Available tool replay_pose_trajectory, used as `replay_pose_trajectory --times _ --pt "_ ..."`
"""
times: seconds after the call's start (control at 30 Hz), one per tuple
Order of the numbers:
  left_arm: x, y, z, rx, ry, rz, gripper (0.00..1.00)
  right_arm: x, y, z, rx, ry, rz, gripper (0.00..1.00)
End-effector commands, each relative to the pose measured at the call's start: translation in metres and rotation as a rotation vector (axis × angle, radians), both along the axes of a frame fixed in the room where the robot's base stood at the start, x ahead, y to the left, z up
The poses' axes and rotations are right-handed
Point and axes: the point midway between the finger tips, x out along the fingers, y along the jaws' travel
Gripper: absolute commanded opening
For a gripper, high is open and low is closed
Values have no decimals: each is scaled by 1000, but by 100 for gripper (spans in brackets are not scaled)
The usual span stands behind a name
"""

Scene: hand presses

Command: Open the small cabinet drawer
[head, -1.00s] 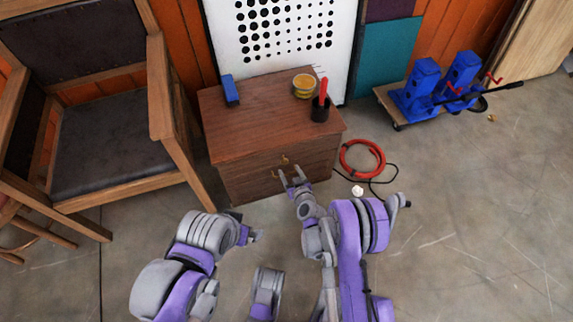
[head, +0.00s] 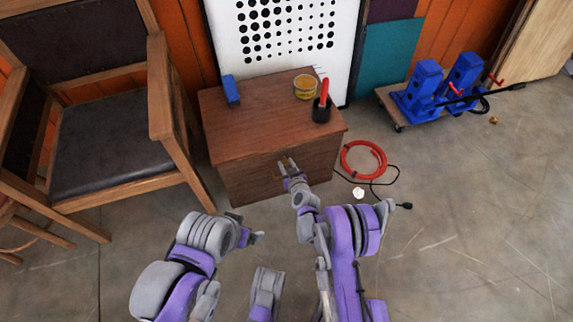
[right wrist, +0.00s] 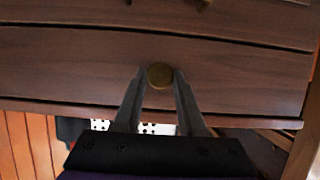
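The small brown wooden cabinet (head: 262,135) stands at centre in the head view, its drawers looking shut. In the upside-down right wrist view, a round brass knob (right wrist: 160,75) sits on the drawer front (right wrist: 240,72) nearest the cabinet top. My right gripper (head: 287,163) is at this drawer front; in the right wrist view its fingers (right wrist: 160,88) stand on either side of the knob. They look open, with at most a sliver of room beside the knob. My left gripper (head: 254,237) hangs low, away from the cabinet; its finger opening is unclear.
A blue block (head: 231,90), a yellow tin (head: 305,87) and a dark cup with a red-handled tool (head: 322,108) stand on the cabinet. A wooden armchair (head: 110,140) is close on the left. A red hose coil (head: 363,159) and black cable lie right of the cabinet.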

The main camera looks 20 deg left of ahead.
Motion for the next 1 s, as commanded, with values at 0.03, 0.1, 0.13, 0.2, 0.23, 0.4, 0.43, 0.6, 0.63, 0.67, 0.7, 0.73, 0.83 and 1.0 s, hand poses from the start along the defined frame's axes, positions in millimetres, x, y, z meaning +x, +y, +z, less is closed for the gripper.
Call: replay_pose_trajectory --times 0.03,0.1,0.13,0.2,0.23,0.4,0.43,0.6,0.63,0.67,0.7,0.73,0.83,1.0 --pt "0 0 0 0 0 0 94 0 0 0 0 0 0 12" --pt "0 0 0 0 0 0 94 0 0 0 0 0 0 0" --pt "0 0 0 0 0 0 94 0 0 0 0 0 0 0" --pt "0 0 0 0 0 0 94 0 0 0 0 0 0 0" --pt "0 0 0 0 0 0 94 0 0 0 0 0 0 0" --pt "0 0 0 0 0 0 94 0 0 0 0 0 0 0" --pt "0 0 0 0 0 0 94 0 0 0 0 0 0 0" --pt "0 0 0 0 0 0 94 0 0 0 0 0 0 0" --pt "0 0 0 0 0 0 94 0 0 0 0 0 0 0" --pt "0 0 0 0 0 0 94 0 0 0 0 0 0 0" --pt "0 0 0 0 0 0 94 0 0 0 0 0 0 0" --pt "0 0 0 0 0 0 94 0 0 0 0 0 0 0" --pt "0 0 0 0 0 0 94 0 0 0 0 0 0 0" --pt "0 0 0 0 0 0 94 0 0 0 0 0 0 0"
